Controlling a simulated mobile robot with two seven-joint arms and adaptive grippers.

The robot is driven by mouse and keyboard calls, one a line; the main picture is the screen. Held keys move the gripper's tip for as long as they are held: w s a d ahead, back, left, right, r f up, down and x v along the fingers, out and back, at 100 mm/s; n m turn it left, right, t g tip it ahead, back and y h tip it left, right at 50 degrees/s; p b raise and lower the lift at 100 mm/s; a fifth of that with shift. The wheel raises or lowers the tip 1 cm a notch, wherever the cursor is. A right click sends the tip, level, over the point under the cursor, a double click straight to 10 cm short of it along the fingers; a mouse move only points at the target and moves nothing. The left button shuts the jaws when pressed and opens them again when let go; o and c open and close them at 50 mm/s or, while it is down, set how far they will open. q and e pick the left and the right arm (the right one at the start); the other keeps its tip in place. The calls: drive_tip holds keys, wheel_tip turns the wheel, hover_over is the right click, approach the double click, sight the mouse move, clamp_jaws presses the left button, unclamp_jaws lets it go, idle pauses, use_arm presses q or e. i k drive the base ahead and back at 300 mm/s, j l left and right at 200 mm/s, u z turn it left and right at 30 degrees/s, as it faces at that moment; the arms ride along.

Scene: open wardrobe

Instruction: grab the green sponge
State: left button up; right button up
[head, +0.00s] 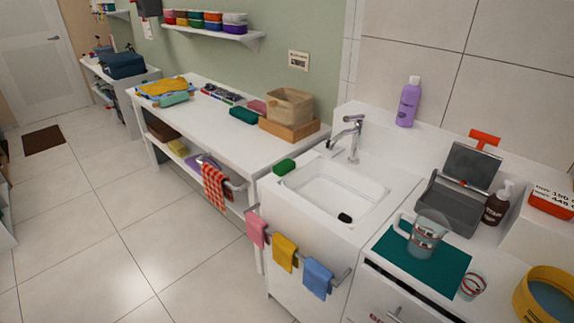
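The green sponge (285,166) lies on the left rim of the white sink (375,203), near the edge that meets the long white table. It is a small bright green block, lying flat with nothing on it. Neither of my grippers is in the head view.
A chrome faucet (350,140) stands behind the basin. A rail on the sink's front holds pink, yellow and blue cloths (285,252). A purple bottle (408,102), a grey box (452,200) and a clear jug (427,232) stand right. The tiled floor (130,220) in front is clear.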

sight(285, 166)
drive_tip(key=i+j+z, duration=0.1)
drive_tip(key=z, duration=1.15)
drive_tip(key=j+z, duration=0.4)
drive_tip(key=k+j+z, duration=0.15)
drive_tip(key=j+z, duration=0.3)
drive_tip(key=j, duration=0.15)
drive_tip(key=k+j+z, duration=0.15)
drive_tip(key=j, duration=0.2)
drive_tip(key=k+j+z, duration=0.1)
drive_tip(key=j, duration=0.25)
drive_tip(key=k+j+z, duration=0.15)
drive_tip(key=j, duration=0.2)
